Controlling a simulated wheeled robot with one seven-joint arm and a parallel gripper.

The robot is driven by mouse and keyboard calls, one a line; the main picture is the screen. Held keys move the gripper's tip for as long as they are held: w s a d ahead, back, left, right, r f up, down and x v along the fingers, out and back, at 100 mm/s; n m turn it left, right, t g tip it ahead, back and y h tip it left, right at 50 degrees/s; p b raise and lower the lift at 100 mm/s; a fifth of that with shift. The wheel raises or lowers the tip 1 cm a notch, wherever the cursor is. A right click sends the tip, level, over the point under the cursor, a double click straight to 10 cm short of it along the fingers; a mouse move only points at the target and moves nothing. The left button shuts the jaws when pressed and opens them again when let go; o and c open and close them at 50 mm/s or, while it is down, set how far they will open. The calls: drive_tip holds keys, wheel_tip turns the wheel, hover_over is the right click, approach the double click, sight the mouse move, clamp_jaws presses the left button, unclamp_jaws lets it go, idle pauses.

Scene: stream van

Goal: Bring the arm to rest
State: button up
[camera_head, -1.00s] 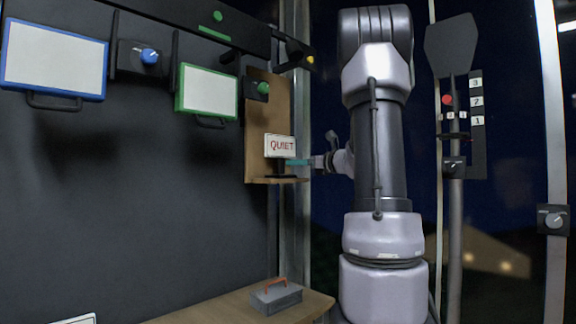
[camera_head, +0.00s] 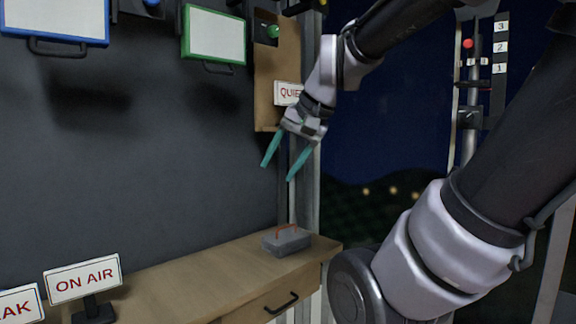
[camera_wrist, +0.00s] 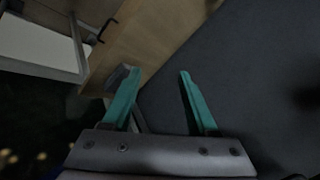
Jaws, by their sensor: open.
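My gripper (camera_head: 279,171) has two teal fingers, spread apart with nothing between them. In the head view it hangs in the air, pointing down and to the left, above the wooden counter and in front of the dark wall. In the wrist view the gripper (camera_wrist: 160,75) is also open and empty. My arm comes in from the right side of the head view and bends down to the wrist. The wrist partly covers the QUIET sign (camera_head: 287,93) on its wooden board.
A grey box with an orange handle (camera_head: 286,242) sits on the wooden counter (camera_head: 200,283) below my gripper. The ON AIR sign (camera_head: 83,279) stands at the counter's left. A pole with a red button (camera_head: 468,43) stands at right. Framed panels hang on the wall.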

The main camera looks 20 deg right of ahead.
drive_tip(key=shift+s+d+f+n+h, duration=0.1)
drive_tip(key=shift+s+d+n+h, duration=0.1)
drive_tip(key=shift+s+n+h, duration=0.3)
drive_tip(key=shift+s+d+f+n+h, duration=0.1)
drive_tip(key=shift+s+d+n, duration=0.1)
drive_tip(key=shift+n, duration=0.5)
